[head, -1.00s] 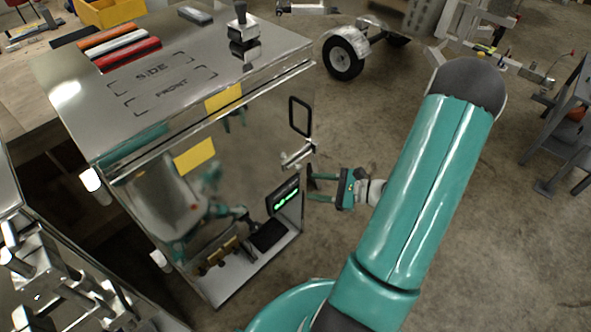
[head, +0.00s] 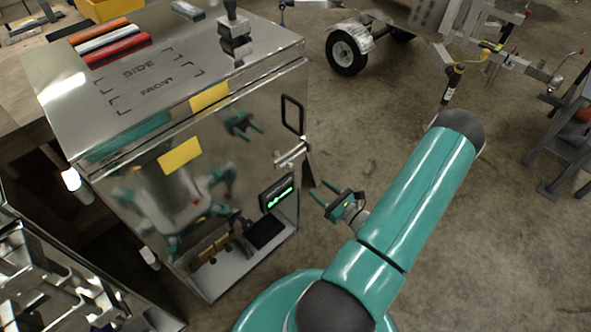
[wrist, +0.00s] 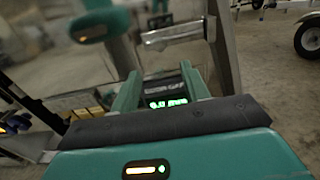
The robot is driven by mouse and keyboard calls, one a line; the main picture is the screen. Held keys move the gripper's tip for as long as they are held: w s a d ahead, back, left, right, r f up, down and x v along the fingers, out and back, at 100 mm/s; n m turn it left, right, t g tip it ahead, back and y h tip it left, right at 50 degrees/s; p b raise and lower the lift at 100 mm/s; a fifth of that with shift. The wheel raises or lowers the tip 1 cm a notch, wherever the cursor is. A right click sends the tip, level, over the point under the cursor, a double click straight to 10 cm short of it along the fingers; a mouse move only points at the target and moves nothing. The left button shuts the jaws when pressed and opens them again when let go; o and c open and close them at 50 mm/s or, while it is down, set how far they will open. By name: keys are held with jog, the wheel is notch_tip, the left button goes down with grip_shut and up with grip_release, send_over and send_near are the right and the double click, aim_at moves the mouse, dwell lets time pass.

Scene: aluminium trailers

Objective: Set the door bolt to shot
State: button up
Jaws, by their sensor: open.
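The door bolt (head: 291,155) is a small silver barrel with a knob. It sits at the right edge of the shiny metal cabinet door (head: 215,165), below a black loop handle (head: 292,114). I cannot tell whether the bolt is shot or drawn. In the wrist view the bolt (wrist: 172,36) lies ahead of and above the fingers. My teal gripper (head: 321,189) is open and empty, below and to the right of the bolt, apart from it. Its two fingers also show in the wrist view (wrist: 161,75), pointing toward a green-lit display.
The lit display (head: 278,195) is low in the cabinet, left of my fingers. A metal post (head: 307,162) stands at the cabinet's right edge. A trailer wheel (head: 346,53) stands behind. The floor right of the cabinet is clear around my gripper.

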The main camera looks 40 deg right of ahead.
aim_at(293, 168)
jog(key=w, duration=1.1)
jog(key=shift+w+a, duration=0.15)
jog(key=shift+w, duration=0.15)
